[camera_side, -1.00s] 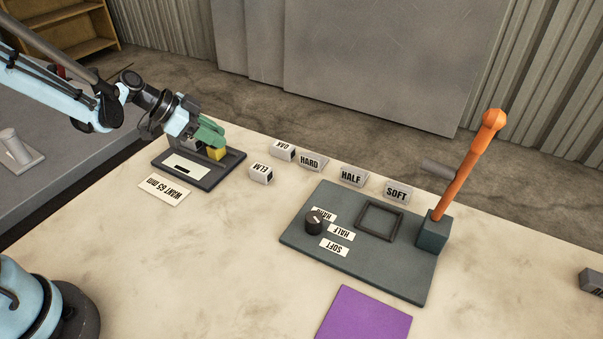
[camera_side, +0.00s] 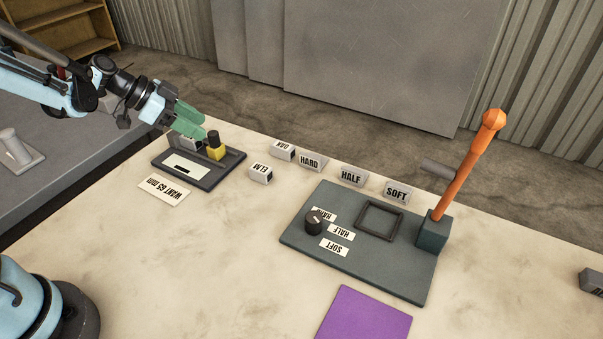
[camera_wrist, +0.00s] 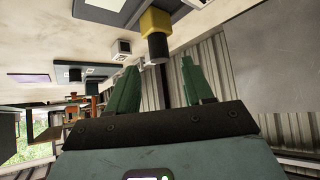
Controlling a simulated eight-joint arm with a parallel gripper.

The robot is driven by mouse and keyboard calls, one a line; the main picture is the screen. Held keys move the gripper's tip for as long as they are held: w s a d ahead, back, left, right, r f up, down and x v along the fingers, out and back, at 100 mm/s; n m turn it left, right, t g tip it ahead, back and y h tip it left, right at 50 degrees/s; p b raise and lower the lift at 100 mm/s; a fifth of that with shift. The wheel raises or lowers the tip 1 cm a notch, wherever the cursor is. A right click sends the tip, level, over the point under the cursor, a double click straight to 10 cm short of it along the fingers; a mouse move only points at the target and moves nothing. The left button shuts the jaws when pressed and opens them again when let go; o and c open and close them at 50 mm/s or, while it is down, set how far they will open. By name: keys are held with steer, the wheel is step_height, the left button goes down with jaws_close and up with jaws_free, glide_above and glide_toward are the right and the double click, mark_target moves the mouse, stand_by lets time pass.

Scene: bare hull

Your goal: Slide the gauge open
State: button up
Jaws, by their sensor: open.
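The gauge (camera_side: 198,180) is a dark tray with a pale display strip, lying at the back left of the table. Its yellow slider block (camera_side: 216,153) with a black knob on top stands on the tray's right part. A card reading "WANT 65 mm" (camera_side: 164,190) lies in front of it. My gripper (camera_side: 197,125) has green fingers and is open and empty, just above and left of the knob. In the wrist view the yellow block (camera_wrist: 155,22) and its black knob show beyond the gap between the open fingers (camera_wrist: 158,75), apart from them.
Small blocks marked ELM (camera_side: 261,173) and OAK (camera_side: 283,151) stand right of the gauge. Signs HARD, HALF and SOFT (camera_side: 397,192) stand behind a dark panel (camera_side: 370,270) with a knob and an orange lever (camera_side: 468,165). A purple mat (camera_side: 365,315) lies in front.

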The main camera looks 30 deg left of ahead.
steer(key=v, duration=0.7)
steer(key=s+d+n+y, duration=0.6)
steer(key=s+d+n, duration=0.3)
steer(key=s+d, duration=0.1)
steer(key=shift+s+d+r+t, duration=0.15)
steer(key=shift+s+r+t, duration=0.15)
steer(key=shift+s+t, duration=0.15)
